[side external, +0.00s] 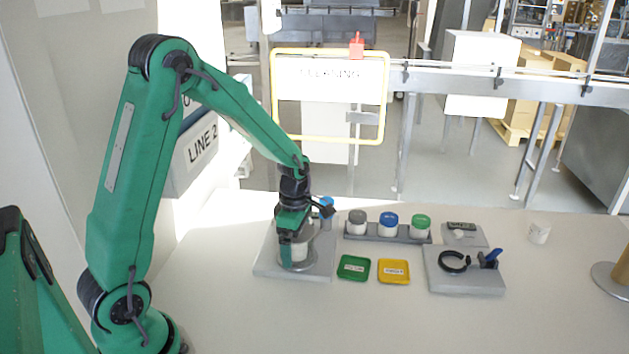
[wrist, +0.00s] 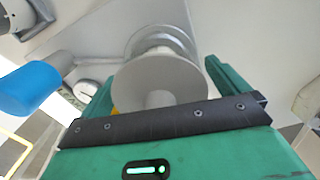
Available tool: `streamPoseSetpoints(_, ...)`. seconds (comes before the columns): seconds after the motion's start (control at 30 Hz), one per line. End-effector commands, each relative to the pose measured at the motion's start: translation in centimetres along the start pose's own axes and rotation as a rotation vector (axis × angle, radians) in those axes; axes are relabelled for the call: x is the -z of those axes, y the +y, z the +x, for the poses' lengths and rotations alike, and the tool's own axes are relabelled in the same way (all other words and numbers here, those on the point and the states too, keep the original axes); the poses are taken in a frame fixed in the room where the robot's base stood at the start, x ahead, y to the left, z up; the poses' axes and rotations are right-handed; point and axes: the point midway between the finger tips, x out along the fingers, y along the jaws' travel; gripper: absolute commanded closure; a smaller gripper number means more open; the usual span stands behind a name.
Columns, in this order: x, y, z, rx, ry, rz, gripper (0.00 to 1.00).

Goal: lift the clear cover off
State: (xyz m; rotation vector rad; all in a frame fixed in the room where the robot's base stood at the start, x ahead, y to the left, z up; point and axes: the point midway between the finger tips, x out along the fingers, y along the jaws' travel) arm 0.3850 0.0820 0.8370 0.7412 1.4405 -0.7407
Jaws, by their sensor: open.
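My gripper (side external: 292,240) points down over a station on a grey base plate (side external: 322,270) at the left of the table. Its green fingers stand apart in the wrist view (wrist: 162,88), one on each side of a pale round piece (wrist: 160,75). This piece looks like the top of the clear cover; I cannot tell whether the fingers touch it. In the side view the fingers hide much of the cover. A blue handle (wrist: 28,88) stands left of the gripper in the wrist view.
A rack (side external: 360,234) of grey-, blue- and green-lidded jars stands to the right. In front are a green tray (side external: 353,278) and a yellow tray (side external: 394,281). Further right are a black ring clamp (side external: 454,262), a scale (side external: 468,241) and a white cup (side external: 539,233). The front table is clear.

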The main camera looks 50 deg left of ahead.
Motion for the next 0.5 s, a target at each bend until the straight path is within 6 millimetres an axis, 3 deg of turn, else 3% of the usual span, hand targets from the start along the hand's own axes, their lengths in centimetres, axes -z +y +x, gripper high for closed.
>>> streamPoseSetpoints(0.5,0.01,0.00,0.09,0.000,0.000,0.000,0.00)
